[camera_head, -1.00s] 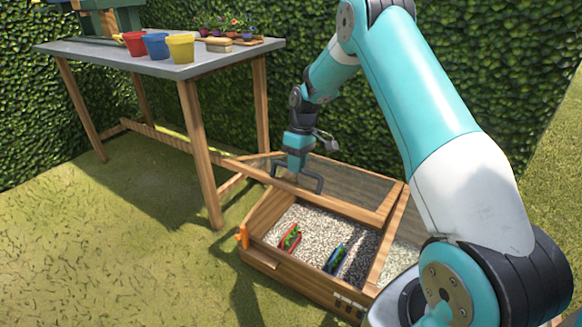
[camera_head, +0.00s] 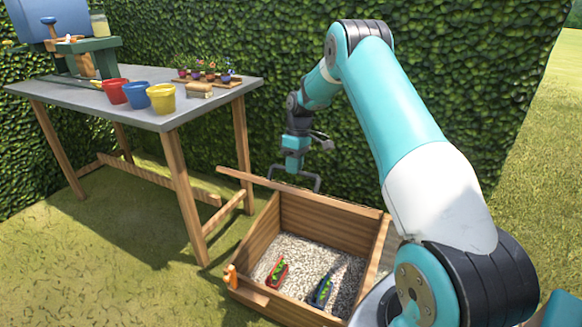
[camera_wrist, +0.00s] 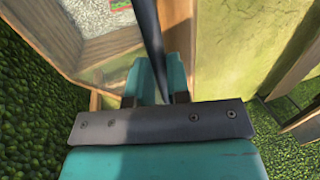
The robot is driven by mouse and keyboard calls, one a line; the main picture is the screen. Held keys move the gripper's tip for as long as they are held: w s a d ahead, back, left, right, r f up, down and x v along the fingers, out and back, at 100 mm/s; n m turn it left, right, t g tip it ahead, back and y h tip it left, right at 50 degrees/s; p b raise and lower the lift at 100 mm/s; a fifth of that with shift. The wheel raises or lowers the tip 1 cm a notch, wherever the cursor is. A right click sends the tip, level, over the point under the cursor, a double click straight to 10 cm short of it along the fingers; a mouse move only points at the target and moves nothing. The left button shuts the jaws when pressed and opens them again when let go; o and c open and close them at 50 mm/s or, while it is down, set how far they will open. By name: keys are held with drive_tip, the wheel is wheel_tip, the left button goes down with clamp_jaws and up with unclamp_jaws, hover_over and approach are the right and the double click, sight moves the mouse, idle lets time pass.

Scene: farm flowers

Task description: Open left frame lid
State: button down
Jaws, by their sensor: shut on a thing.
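The left frame is a wooden box (camera_head: 262,232) with pale gravel inside. Its lid (camera_head: 245,178) is raised and shows almost edge-on as a thin wooden bar across the back of the box. The lid's dark handle (camera_head: 318,185) stands on that edge. My gripper (camera_head: 292,170) is shut on the handle. In the wrist view the dark handle bar (camera_wrist: 151,40) runs between the teal fingers (camera_wrist: 160,82), beside the lid's wooden border and clear pane (camera_wrist: 115,62).
A red and a blue small planter (camera_head: 320,291) lie on the gravel. An orange object (camera_head: 230,276) is at the box's front left corner. A table (camera_head: 60,90) with coloured pots (camera_head: 161,97) stands left. A hedge (camera_head: 450,90) is close behind.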

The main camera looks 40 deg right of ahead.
drive_tip(key=shift+d+f, duration=0.2)
drive_tip(key=shift+d, duration=0.1)
drive_tip(key=c, duration=1.1)
unclamp_jaws()
drive_tip(key=shift+d+f, duration=0.1)
drive_tip(key=shift+d, duration=0.05)
drive_tip(key=shift+w, duration=0.1)
drive_tip(key=shift+a, duration=0.2)
drive_tip(key=shift+r, duration=0.3)
drive_tip(key=p+v, duration=0.6)
drive_tip(key=v, duration=1.1)
